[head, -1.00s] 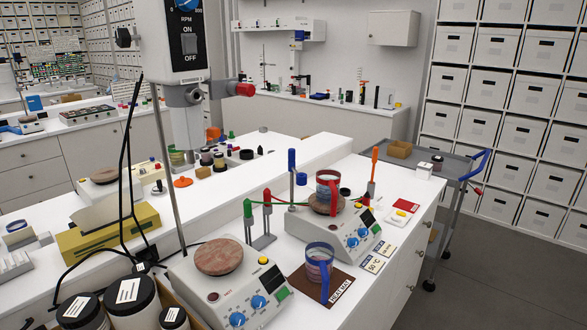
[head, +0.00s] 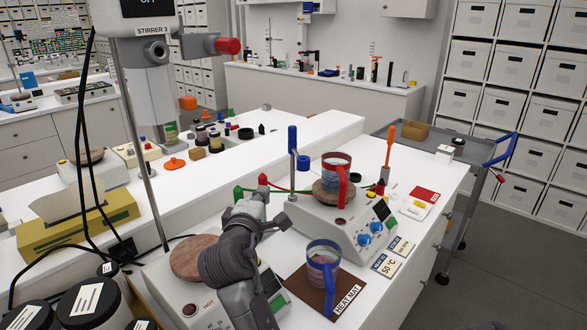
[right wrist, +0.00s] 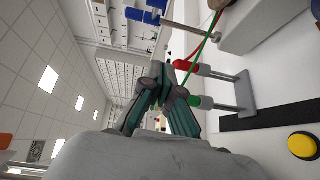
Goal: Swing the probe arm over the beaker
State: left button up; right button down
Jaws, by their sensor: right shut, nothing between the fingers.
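A thin metal post with a blue upright top (head: 292,140) stands behind the right hotplate; it also shows in the right wrist view (right wrist: 185,28). I cannot tell surely whether it is the probe arm. A red-handled glass beaker (head: 335,170) stands on that hotplate's round top. A blue-handled beaker (head: 322,262) stands on the brown heat mat (head: 303,287). My right gripper (head: 268,207) is shut and empty, left of the post and apart from it. My left gripper is not in view.
The right hotplate (head: 330,225) has blue knobs. A left hotplate (head: 187,258) lies partly behind my right arm. A red-capped post (head: 263,180) stands close to my gripper, with red and green leads (right wrist: 203,45). An orange-handled tool (head: 390,145) stands further right.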

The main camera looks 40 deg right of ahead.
pick_arm(q)
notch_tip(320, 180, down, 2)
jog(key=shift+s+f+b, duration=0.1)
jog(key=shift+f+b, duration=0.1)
jog(key=shift+b, duration=0.8)
pick_arm(e)
jog(key=w+d+r, duration=0.2)
jog(key=w+d, duration=0.1)
jog(key=d, duration=0.8)
jog(key=shift+d+h, duration=0.15)
jog(key=shift+h, duration=0.25)
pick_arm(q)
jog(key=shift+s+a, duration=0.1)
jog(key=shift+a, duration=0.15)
pick_arm(e)
jog(key=shift+w+r, duration=0.1)
